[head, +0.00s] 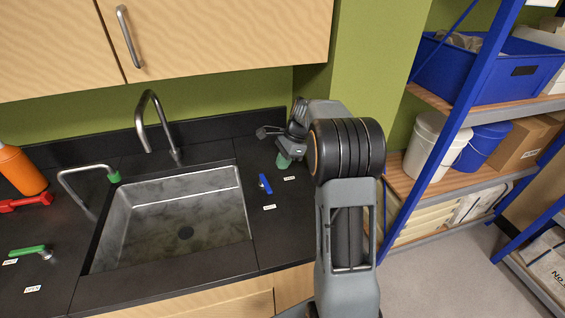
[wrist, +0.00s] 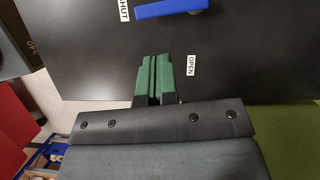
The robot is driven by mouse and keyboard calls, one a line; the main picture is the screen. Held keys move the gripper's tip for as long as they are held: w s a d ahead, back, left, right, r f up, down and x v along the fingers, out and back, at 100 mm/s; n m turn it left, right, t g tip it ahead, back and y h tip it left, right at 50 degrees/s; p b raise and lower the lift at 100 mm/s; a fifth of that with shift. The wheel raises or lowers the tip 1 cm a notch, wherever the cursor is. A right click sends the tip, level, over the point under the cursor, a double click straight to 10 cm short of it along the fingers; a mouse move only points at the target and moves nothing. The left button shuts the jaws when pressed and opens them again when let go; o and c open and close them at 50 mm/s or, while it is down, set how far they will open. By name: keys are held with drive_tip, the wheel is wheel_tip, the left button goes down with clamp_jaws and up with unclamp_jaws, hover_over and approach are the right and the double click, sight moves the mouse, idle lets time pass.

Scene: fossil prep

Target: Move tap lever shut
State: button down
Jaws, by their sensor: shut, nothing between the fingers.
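The blue tap lever (head: 265,184) stands on the black counter to the right of the sink. In the wrist view the blue lever (wrist: 170,8) is at the top edge, partly cut off, with one end close to the SHUT label (wrist: 124,10). The OPEN label (wrist: 191,65) lies off to its other side, nearer my gripper. My gripper (head: 284,161) is over the counter behind the blue lever, apart from it. Its green fingertips (wrist: 156,78) are together in the wrist view, with nothing between them.
A steel sink (head: 240,190) with a tall tap (head: 146,112) is to the left. A green lever (head: 30,249), a red lever (head: 27,202) and an orange bottle (head: 20,170) are further left. Blue-framed shelves (head: 465,95) stand at right. The counter around the blue lever is clear.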

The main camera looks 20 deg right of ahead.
sight(269, 186)
drive_tip(key=x, duration=0.7)
drive_tip(key=shift+f+p, duration=0.15)
drive_tip(key=shift+p, duration=0.25)
drive_tip(key=shift+a, duration=0.1)
drive_tip(key=shift+s+a, duration=0.1)
drive_tip(key=shift+a, duration=0.7)
drive_tip(key=shift+p, duration=0.35)
